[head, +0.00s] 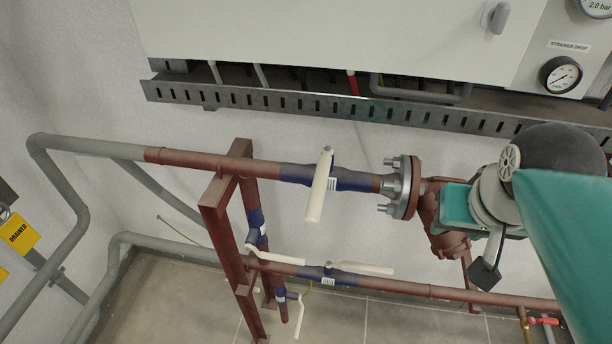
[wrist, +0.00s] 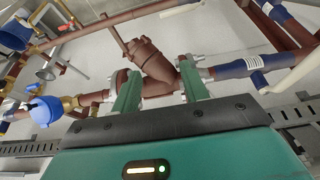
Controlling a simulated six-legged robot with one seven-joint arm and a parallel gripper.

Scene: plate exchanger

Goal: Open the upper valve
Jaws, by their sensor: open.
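The upper valve (head: 350,178) is a dark blue section in the upper red-brown pipe, left of a bolted flange. Its cream lever (head: 319,190) stands crosswise to the pipe, its free end toward the viewer. In the wrist view the blue valve body (wrist: 240,67) is at the right, with a cream lever (wrist: 292,74) beside it. My gripper (wrist: 158,80) shows two green fingers spread apart with nothing held. It faces the red-brown angled fitting, left of the valve in that view and not touching it.
Lower valves with cream levers (head: 360,268) sit on the lower pipe. A red-brown post (head: 228,245) stands left of the upper valve. The flange (head: 408,187) has protruding bolts. A slotted metal rail (head: 290,102) runs above. Open wall lies between rail and pipe.

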